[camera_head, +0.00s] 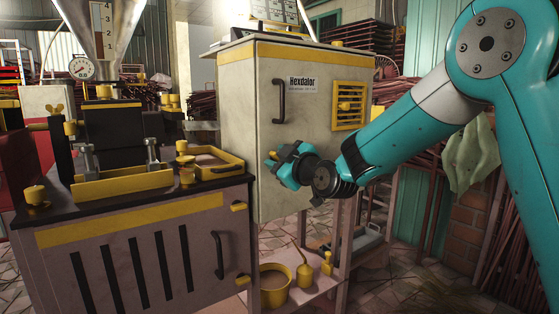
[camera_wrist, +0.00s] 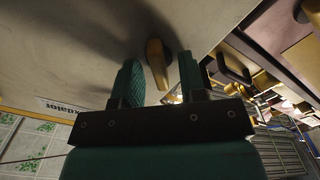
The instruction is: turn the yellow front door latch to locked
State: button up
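The yellow door latch (camera_head: 271,156) is on the lower left of the cream cabinet door (camera_head: 300,135), mostly hidden by my gripper in the head view. In the wrist view the latch (camera_wrist: 156,62) is a rounded yellow lever standing between my two teal fingers. My gripper (camera_wrist: 158,72) is open around it, with a gap to the right finger and very little to the left one. I cannot tell whether the left finger touches. In the head view my gripper (camera_head: 287,163) is at the front of the door.
The door has a dark handle (camera_head: 279,101) and a yellow vent (camera_head: 348,106). To the left stands a dark-topped bench (camera_head: 130,250) with an extruder, a yellow tray (camera_head: 212,170) and small yellow knobs. A yellow pot (camera_head: 274,288) and bottles stand on a shelf below the cabinet.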

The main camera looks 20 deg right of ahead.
grip_shut()
jog(key=shift+m, duration=0.3)
jog(key=m+p, duration=0.1)
jog(key=m, duration=0.6)
jog(key=m+p, duration=0.1)
jog(key=m, duration=0.3)
jog(key=shift+d+r+p, duration=0.1)
jog(key=shift+d+p, duration=0.15)
jog(key=shift+p, duration=0.1)
dwell(0.4)
